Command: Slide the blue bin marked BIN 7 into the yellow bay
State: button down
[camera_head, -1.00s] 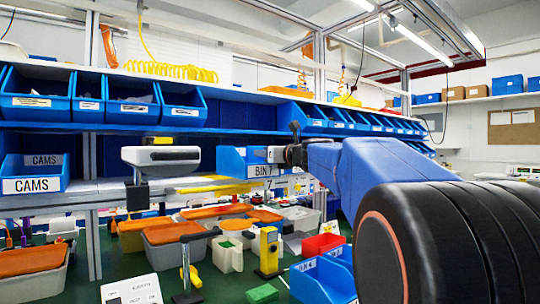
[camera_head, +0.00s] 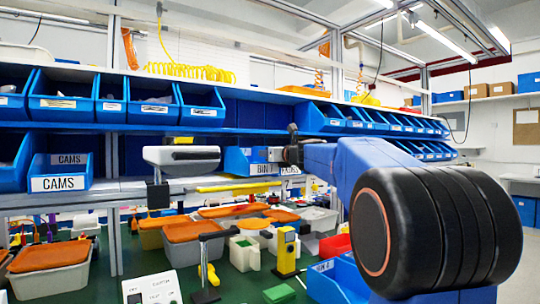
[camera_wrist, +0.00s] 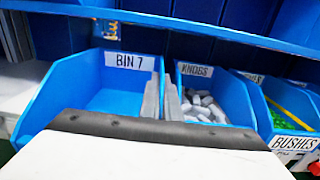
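The blue bin marked BIN 7 (camera_head: 236,160) sits at the shelf edge in the head view. In the wrist view this bin (camera_wrist: 88,88) is open and empty, its white label on the far wall. My gripper (camera_head: 293,154) is at its right side. In the wrist view my gripper's two grey fingers (camera_wrist: 161,98) are close together around the bin's right wall and look shut on it. Part of that wall is hidden by the fingers. A yellow strip (camera_head: 240,187) runs along the shelf below the bin; the rest of the bay is not clearly visible.
A KNOBS bin (camera_wrist: 235,98) with grey pieces stands close on the right, then a BUSHES bin (camera_wrist: 297,139). A white device (camera_head: 182,156) stands just left of BIN 7. CAMS bins (camera_head: 58,172) are farther left. Several tubs fill the space below.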

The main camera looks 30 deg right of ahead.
aim_at(253, 156)
jog(key=w, duration=0.7)
jog(key=shift+w+a+f, duration=0.1)
jog(key=shift+a+f, duration=0.05)
jog(key=shift+f, duration=0.55)
jog(key=c, duration=1.9)
grip_release()
